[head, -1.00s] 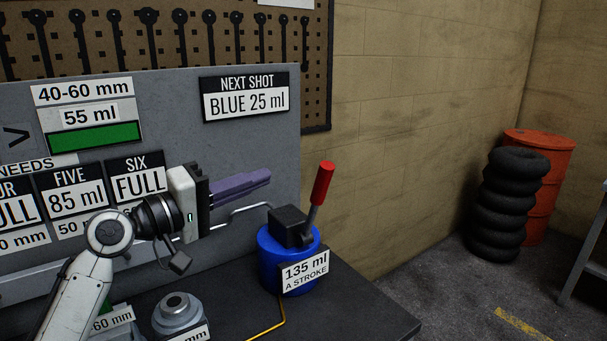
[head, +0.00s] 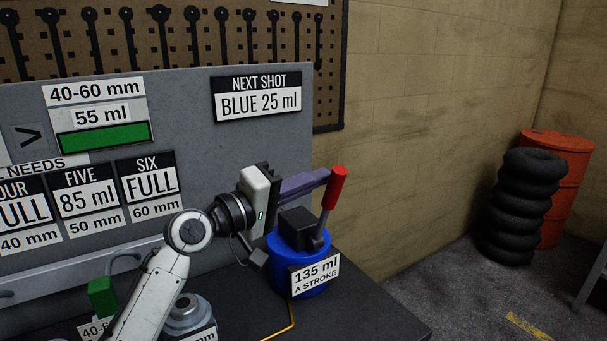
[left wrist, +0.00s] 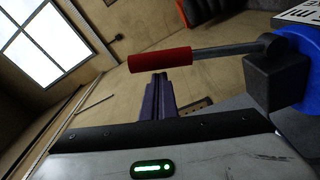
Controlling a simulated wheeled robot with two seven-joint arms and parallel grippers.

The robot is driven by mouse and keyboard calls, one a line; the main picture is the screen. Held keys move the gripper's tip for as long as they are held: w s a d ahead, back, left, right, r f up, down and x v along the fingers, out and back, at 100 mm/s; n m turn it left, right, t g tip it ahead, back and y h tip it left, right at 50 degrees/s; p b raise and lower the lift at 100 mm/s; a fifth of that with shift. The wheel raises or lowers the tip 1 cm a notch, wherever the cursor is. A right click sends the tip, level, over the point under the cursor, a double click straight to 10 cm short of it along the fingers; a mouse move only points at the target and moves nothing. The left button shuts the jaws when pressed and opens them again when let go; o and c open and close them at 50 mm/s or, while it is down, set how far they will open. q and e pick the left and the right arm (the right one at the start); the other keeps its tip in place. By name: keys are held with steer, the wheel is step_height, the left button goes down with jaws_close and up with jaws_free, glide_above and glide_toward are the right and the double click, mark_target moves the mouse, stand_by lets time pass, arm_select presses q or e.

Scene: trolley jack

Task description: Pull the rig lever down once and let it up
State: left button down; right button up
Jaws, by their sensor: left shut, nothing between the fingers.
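The rig lever has a red grip (head: 337,185) on a grey rod and stands up, leaning slightly right, from a black block on a blue pump (head: 283,262). The pump's plate (head: 316,275) reads "135 ml A STROKE". My left gripper (head: 325,174), with purple fingers, is shut and empty. Its tips are beside the red grip in the head view. In the left wrist view the red grip (left wrist: 160,60) lies just beyond the fingertips (left wrist: 159,77); I cannot tell whether they touch. My right gripper is not in view.
A grey panel (head: 190,110) with signs stands behind; one sign (head: 257,98) reads "NEXT SHOT BLUE 25 ml". A grey cylinder (head: 188,316) stands left of the pump on the dark bench (head: 375,315). Stacked tyres (head: 522,205) and an orange drum (head: 568,190) are far right.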

arm_select(q)
steer(key=shift+d+f, duration=0.15)
steer(key=shift+f, duration=0.1)
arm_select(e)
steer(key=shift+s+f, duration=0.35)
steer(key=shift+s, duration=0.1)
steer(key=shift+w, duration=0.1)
